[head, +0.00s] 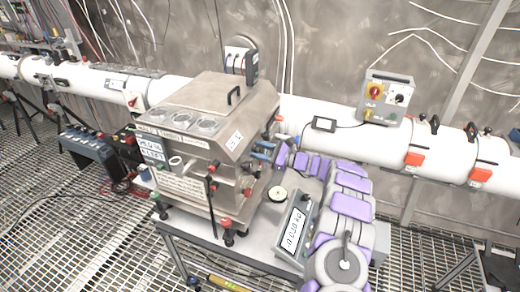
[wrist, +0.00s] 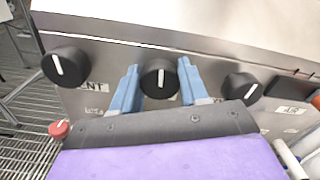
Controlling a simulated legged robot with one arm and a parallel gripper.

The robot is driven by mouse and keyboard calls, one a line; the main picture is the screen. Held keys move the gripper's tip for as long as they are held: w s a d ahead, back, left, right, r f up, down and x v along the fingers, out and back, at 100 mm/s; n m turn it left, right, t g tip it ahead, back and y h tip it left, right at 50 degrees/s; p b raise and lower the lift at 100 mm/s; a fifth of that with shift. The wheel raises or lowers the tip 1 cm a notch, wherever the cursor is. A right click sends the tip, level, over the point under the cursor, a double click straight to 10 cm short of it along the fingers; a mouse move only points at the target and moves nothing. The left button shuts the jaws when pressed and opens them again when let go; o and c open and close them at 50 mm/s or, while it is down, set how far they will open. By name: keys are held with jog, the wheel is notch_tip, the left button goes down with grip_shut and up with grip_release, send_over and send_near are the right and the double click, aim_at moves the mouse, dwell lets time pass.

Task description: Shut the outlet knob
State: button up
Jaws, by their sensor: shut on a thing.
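My gripper (wrist: 159,70) has its two blue fingers on either side of the middle black knob (wrist: 159,80) on a steel panel, shut on it. This knob's white line stands close to upright. A left black knob (wrist: 66,66) also has a near-upright line, tilted slightly. A right black knob (wrist: 242,87) has a slanted line. Part of a label ending in "ENT" shows beside the left knob; I cannot read the middle knob's name. In the head view my gripper (head: 262,152) reaches the right side of the steel box (head: 225,105), where the knobs are hidden.
A red knob (wrist: 59,129) is at lower left in the wrist view.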

jog(key=shift+f+m+p, duration=0.25)
jog(key=shift+m+p, duration=0.05)
jog(key=shift+m, duration=0.6)
jog(key=o, duration=1)
jog(key=shift+w, duration=0.15)
jog(key=shift+o, duration=0.2)
jog(key=shift+r, duration=0.15)
jog(key=shift+d, duration=0.1)
jog(key=v, duration=1.7)
jog(key=shift+d, duration=0.25)
